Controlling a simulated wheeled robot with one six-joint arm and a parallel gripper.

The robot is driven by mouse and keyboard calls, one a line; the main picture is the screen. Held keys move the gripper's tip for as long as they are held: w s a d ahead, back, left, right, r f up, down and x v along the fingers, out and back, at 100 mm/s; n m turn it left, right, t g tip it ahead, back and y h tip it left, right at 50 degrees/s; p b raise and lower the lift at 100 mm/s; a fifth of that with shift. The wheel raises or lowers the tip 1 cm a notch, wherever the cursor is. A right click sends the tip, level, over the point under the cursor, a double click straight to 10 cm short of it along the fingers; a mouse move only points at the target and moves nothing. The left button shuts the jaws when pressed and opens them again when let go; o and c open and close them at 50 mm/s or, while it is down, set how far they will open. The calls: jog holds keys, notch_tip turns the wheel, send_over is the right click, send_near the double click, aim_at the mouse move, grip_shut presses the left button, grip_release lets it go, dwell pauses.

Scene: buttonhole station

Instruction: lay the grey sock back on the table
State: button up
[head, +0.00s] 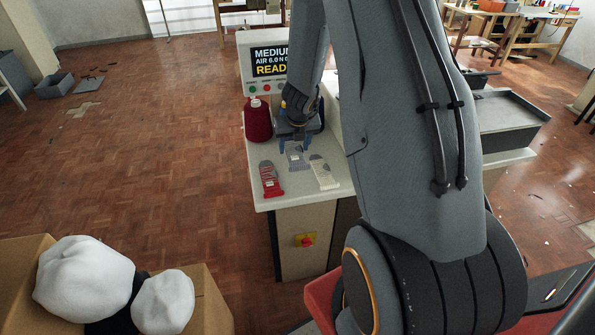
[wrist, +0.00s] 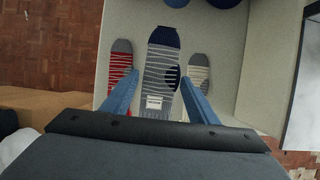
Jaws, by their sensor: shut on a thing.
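The grey sock (wrist: 162,62), striped with a navy toe, a dark round patch and a pale label, lies lengthwise between the two blue fingers of my gripper (wrist: 158,78) in the wrist view. My gripper is shut on it. It looks larger there than the socks beside it. In the head view the grey sock (head: 296,158) shows below my gripper (head: 294,146), over the pale table (head: 300,196), between the other two socks. I cannot tell exactly how far it is above the tabletop.
A red sock (head: 270,179) lies left and a cream sock (head: 323,173) right on the table. A dark red thread cone (head: 258,121) stands at the back left, before a display (head: 268,62) reading "READ…". The table's front strip is bare. A grey tray (head: 508,118) is at the right.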

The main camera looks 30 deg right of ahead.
aim_at(294, 154)
jog(key=shift+a+f+b, duration=0.1)
jog(key=shift+f+b, duration=2.7)
jog(key=shift+b, duration=0.95)
notch_tip(294, 154, down, 4)
jog(key=b, duration=0.5)
jog(key=shift+f+b, duration=0.2)
jog(key=shift+b, duration=0.3)
jog(key=o, duration=0.8)
jog(key=shift+r, duration=0.1)
jog(key=shift+r+p, duration=0.15)
jog(key=shift+p, duration=0.15)
